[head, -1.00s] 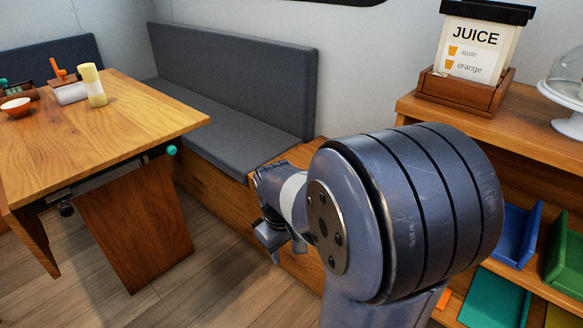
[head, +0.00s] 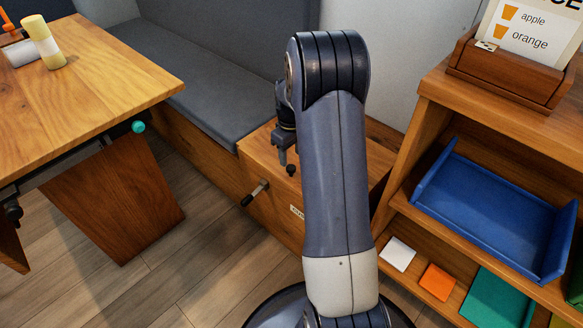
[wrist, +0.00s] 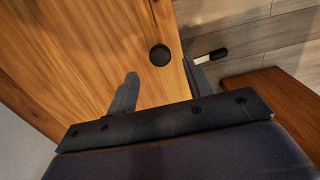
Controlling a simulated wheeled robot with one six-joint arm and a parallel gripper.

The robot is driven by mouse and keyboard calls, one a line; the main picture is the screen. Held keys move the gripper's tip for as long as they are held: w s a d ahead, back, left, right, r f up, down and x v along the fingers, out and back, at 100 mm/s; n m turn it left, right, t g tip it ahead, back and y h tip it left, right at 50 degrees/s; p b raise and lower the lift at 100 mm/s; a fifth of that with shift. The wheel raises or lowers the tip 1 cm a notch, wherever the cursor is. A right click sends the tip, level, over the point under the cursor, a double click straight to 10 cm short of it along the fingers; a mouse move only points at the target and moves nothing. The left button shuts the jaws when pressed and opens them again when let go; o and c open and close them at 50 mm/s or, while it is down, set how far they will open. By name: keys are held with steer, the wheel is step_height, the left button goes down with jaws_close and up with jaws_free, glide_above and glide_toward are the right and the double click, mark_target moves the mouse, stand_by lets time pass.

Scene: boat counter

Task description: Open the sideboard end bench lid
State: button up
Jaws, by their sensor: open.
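The end bench lid (head: 262,152) is a flat wooden top between the grey bench cushion and the sideboard. It looks closed, and my arm hides part of it. In the wrist view the lid (wrist: 95,45) fills the upper left, with a dark round knob or hole (wrist: 159,55) near its edge. My gripper (wrist: 159,76) is open and empty, its two fingers spread just short of that round spot. In the head view my gripper (head: 286,158) hangs low over the lid; contact cannot be told. A black-tipped handle (head: 256,193) sticks out from the box's front and shows in the wrist view (wrist: 211,56).
The wooden table (head: 90,85) is at left. Floor (head: 185,245) is clear between table and box.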

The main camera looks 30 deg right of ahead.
mark_target(291, 167)
step_height(291, 167, down, 7)
steer(key=shift+r+b, duration=0.15)
steer(key=shift+b, duration=0.8)
jaws_close()
